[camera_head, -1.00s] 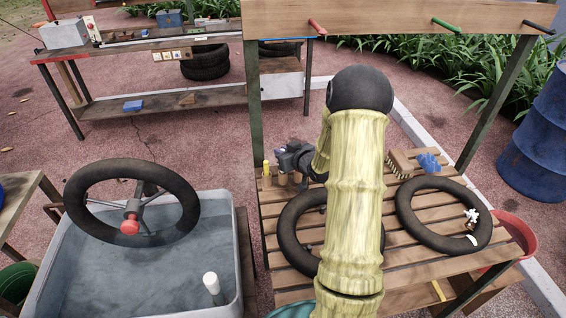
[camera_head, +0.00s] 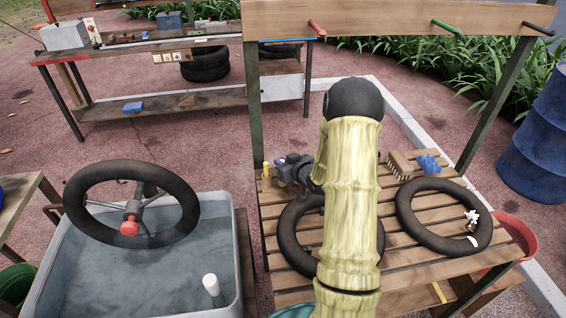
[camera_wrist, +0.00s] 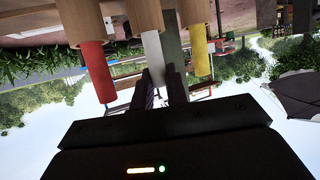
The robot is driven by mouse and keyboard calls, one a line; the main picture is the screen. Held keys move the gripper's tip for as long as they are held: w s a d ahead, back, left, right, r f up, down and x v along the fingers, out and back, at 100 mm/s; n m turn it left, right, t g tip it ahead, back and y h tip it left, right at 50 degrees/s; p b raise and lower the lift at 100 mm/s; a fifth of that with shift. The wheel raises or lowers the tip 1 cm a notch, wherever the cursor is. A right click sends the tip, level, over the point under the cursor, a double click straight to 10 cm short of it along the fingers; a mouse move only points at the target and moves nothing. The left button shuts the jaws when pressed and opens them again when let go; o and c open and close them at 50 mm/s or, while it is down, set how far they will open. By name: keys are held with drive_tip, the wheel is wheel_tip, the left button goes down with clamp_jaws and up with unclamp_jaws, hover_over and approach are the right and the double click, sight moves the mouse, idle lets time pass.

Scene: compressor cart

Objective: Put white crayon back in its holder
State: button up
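The white crayon (camera_wrist: 152,50) stands in line with the middle wooden holder (camera_wrist: 145,14) in the wrist view, which is tilted far over. Its one end is at the holder's mouth; I cannot tell how deep it sits. My gripper (camera_wrist: 161,78) has a dark finger on each side of the crayon's free end and appears shut on it. A red crayon (camera_wrist: 99,72) and a yellow crayon (camera_wrist: 201,52) sit in the neighbouring holders. In the head view my gripper (camera_head: 284,161) is at the slatted table's back left corner, by the yellow crayon (camera_head: 266,168); the white crayon is hidden there.
The slatted table (camera_head: 408,285) also bears two black rings (camera_head: 406,222), a brush (camera_head: 400,164) and a blue object (camera_head: 428,164). A green post (camera_head: 255,110) rises close to my gripper. A water tub (camera_head: 236,270) stands left.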

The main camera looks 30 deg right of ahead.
drive_tip(key=o, duration=0.4)
drive_tip(key=shift+r, duration=0.2)
drive_tip(key=v, duration=1.2)
